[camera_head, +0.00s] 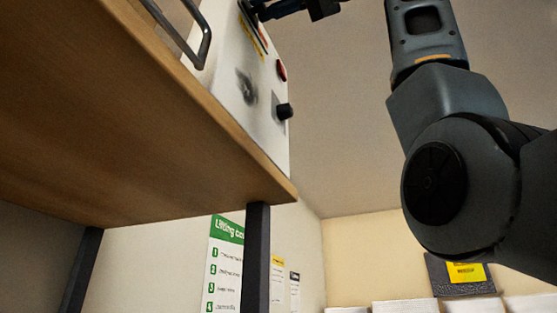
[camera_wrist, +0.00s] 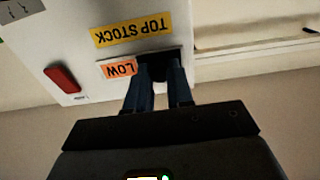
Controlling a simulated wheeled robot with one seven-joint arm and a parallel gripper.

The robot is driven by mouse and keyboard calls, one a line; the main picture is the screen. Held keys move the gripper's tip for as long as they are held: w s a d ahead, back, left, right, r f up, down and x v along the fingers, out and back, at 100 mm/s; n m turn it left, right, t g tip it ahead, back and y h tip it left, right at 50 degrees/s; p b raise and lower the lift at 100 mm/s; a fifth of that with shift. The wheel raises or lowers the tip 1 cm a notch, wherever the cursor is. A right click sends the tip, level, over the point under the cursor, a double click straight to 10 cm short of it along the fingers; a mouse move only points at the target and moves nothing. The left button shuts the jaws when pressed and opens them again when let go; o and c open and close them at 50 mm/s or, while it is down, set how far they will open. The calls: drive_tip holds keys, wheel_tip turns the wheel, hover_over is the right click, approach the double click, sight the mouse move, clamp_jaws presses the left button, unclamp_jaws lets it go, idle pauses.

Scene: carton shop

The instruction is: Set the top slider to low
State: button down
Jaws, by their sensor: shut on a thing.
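The white control panel (camera_head: 222,62) stands at the upper left of the head view, and its face fills the upper left of the wrist view (camera_wrist: 75,30). In the wrist view a yellow "TOP STOCK" label (camera_wrist: 133,29) appears upside down. Below it is an orange "LOW" label (camera_wrist: 118,69). My gripper (camera_wrist: 158,75) is shut on the dark top slider knob (camera_wrist: 157,69), right beside the "LOW" label. The fingers hide most of the knob and track. In the head view my gripper (camera_head: 262,11) touches the panel at the top edge.
A red button (camera_wrist: 62,77) is left of the labels in the wrist view. A black knob (camera_head: 284,111) is lower on the panel. The space right of the panel is open.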

drive_tip(key=shift+s+a, duration=0.1)
drive_tip(key=shift+s, duration=0.2)
drive_tip(key=c, duration=1)
unclamp_jaws()
drive_tip(key=b+v, duration=0.2)
drive_tip(key=v, duration=0.5)
drive_tip(key=shift+s+d, duration=0.15)
drive_tip(key=shift+d, duration=0.2)
